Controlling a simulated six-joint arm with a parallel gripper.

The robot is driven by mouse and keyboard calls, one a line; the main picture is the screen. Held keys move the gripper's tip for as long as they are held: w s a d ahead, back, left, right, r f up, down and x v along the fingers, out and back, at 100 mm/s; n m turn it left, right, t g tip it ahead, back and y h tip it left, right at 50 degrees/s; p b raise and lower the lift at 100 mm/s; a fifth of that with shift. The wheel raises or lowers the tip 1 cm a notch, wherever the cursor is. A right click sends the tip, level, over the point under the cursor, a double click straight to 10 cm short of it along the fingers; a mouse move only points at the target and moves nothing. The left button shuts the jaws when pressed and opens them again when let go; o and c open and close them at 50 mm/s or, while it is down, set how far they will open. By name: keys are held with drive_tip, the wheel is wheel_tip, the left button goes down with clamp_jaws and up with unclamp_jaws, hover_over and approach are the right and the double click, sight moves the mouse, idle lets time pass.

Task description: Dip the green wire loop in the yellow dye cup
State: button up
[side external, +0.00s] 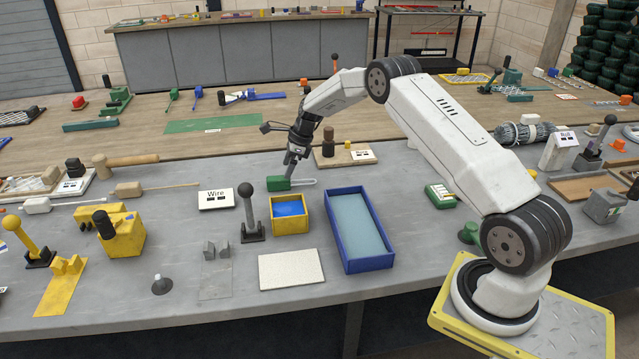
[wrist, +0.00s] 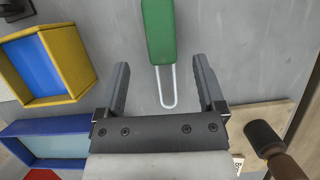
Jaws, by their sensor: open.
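The green wire loop (side external: 290,183) lies on the grey bench, a green handle with a pale U-shaped wire pointing right in the side view. In the wrist view its green handle (wrist: 158,30) is at the top and the wire runs down between my fingers. My gripper (side external: 288,172) is open above it; in the wrist view its two fingers (wrist: 160,78) stand on either side of the wire, apart from it. The yellow cup (side external: 290,225), square with blue inside, stands just in front of the loop; it also shows in the wrist view (wrist: 75,62).
A blue tray (side external: 388,262) with pale blue contents stands right of the yellow cup. A white pad (side external: 291,270) lies in front. A wooden block with a dark peg (side external: 328,143) is behind my gripper.

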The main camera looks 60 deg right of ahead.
sight(282, 177)
drive_tip(key=shift+x, duration=2.6)
drive_tip(key=shift+w+r, duration=0.1)
clamp_jaws()
drive_tip(key=shift+r, duration=0.15)
